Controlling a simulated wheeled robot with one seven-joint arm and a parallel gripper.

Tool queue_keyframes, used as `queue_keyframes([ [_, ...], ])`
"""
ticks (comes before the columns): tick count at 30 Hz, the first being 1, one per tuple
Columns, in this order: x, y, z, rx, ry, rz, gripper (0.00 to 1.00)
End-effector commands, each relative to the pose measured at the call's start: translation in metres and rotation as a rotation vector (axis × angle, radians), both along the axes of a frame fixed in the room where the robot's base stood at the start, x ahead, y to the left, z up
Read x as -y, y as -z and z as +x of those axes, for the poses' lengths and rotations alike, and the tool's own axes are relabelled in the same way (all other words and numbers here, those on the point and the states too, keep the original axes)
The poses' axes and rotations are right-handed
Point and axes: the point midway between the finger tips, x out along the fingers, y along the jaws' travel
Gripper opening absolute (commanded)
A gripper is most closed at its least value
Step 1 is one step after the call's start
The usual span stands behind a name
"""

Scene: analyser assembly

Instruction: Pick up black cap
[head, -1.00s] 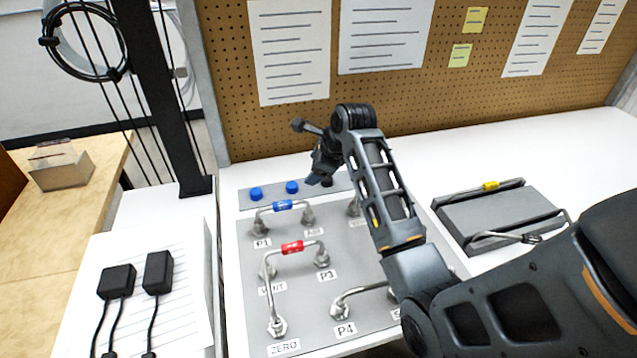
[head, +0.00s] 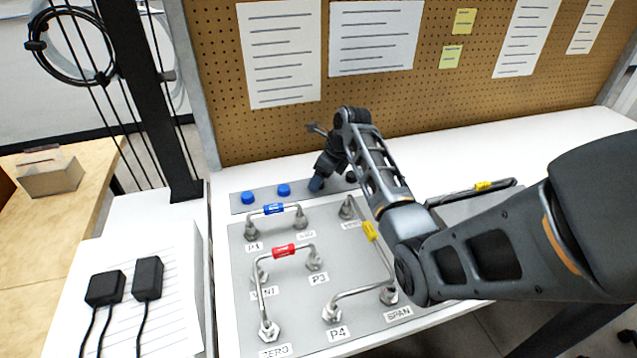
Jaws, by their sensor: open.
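A black cap (head: 351,177) sits at the right of the grey strip (head: 265,197) at the back of the panel, partly behind my arm. My gripper (head: 316,184) points down at the strip, left of this cap and right of the blue caps. It is open. Its fingers cover the spot on the strip below them, so I cannot see whether a cap stands between them or whether they touch it.
Two blue caps, a left one (head: 247,197) and a right one (head: 284,190), sit on the strip. Bent metal tubes with blue (head: 274,209), red (head: 284,251) and yellow (head: 370,231) tags rise from the panel. A pegboard (head: 290,130) stands behind.

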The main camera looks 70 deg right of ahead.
Motion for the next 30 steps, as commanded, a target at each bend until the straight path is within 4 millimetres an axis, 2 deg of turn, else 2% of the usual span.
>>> queue_keyframes([
  [9, 0.0, 0.0045, 0.0022, 0.001, -0.001, -0.001, 0.65],
  [26, 0.0, 0.0042, 0.0021, 0.001, -0.001, -0.001, 0.12],
  [30, 0.0, 0.0041, 0.002, 0.001, -0.001, -0.001, 0.1],
])
